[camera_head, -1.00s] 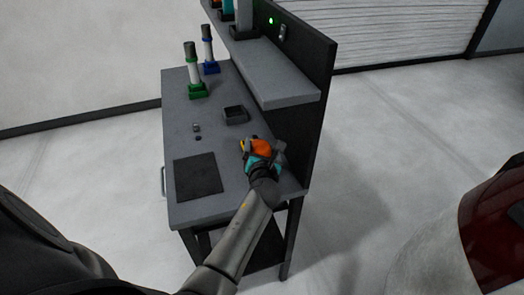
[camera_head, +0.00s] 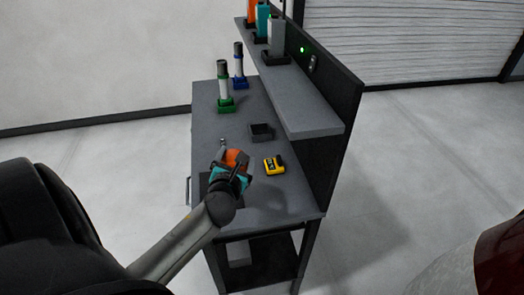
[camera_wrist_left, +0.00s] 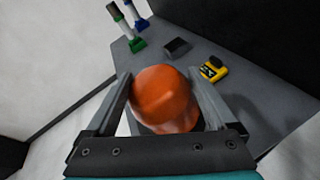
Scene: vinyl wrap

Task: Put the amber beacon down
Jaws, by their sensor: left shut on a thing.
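The amber beacon, an orange dome, is held in my left gripper (camera_head: 231,166) and shows in the head view (camera_head: 236,157). In the left wrist view the beacon (camera_wrist_left: 165,99) sits between the two grey fingers of the gripper (camera_wrist_left: 160,77), which are shut on it. The beacon is over the near left part of the grey workbench (camera_head: 284,198), close to the dark square mat (camera_head: 205,184). The arm and gripper hide most of the mat. I cannot tell whether the beacon touches the surface. My right gripper is not in view.
A yellow device (camera_head: 274,165) lies right of the gripper. A small dark open box (camera_head: 261,132) is behind it. Green-based (camera_head: 224,88) and blue-based (camera_head: 239,66) cylinders stand at the back left.

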